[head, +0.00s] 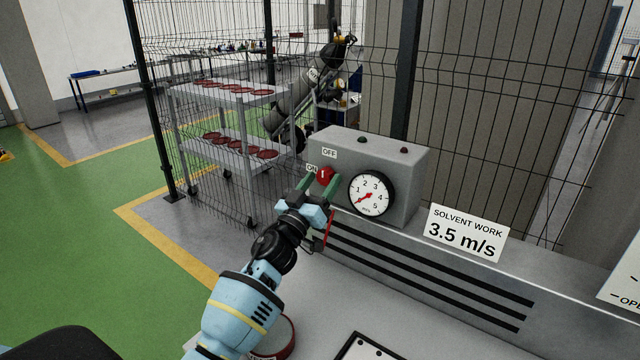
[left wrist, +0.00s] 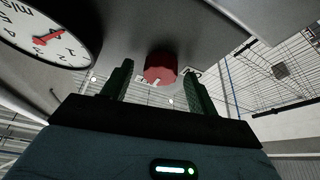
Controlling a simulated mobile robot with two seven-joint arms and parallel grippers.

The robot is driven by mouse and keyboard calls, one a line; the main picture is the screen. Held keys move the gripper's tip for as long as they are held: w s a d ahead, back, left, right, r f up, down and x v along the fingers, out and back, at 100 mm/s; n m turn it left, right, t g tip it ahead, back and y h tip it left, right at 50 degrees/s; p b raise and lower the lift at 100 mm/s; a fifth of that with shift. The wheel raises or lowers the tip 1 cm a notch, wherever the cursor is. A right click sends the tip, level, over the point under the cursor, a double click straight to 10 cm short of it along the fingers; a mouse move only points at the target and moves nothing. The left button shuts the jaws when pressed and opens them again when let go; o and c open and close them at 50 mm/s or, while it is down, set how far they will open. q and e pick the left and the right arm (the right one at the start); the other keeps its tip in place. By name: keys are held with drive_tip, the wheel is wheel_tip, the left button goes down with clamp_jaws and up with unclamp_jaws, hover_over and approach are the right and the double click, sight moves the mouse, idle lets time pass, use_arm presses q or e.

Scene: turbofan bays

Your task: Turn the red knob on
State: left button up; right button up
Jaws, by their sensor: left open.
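The red knob (head: 325,175) is on the front of a grey control box (head: 404,158), left of a round white dial (head: 369,193). Its white mark looks near upright. An OFF label is above it and an ON label at its left. My left gripper (head: 319,187) is open at the knob, with a green finger on either side. In the left wrist view the knob (left wrist: 160,68) shows between and beyond the two fingertips (left wrist: 160,85); I cannot tell whether they touch it. The dial's red needle points low, near 1. My right gripper is not in view.
The box stands on a grey slotted ledge (head: 430,270) with a sign (head: 466,233) reading "SOLVENT WORK 3.5 m/s". A wire mesh fence (head: 500,120) rises behind. A shelf cart (head: 225,93) with red discs stands beyond it.

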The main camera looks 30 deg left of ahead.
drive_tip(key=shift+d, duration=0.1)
use_arm(q)
drive_tip(key=c, duration=1)
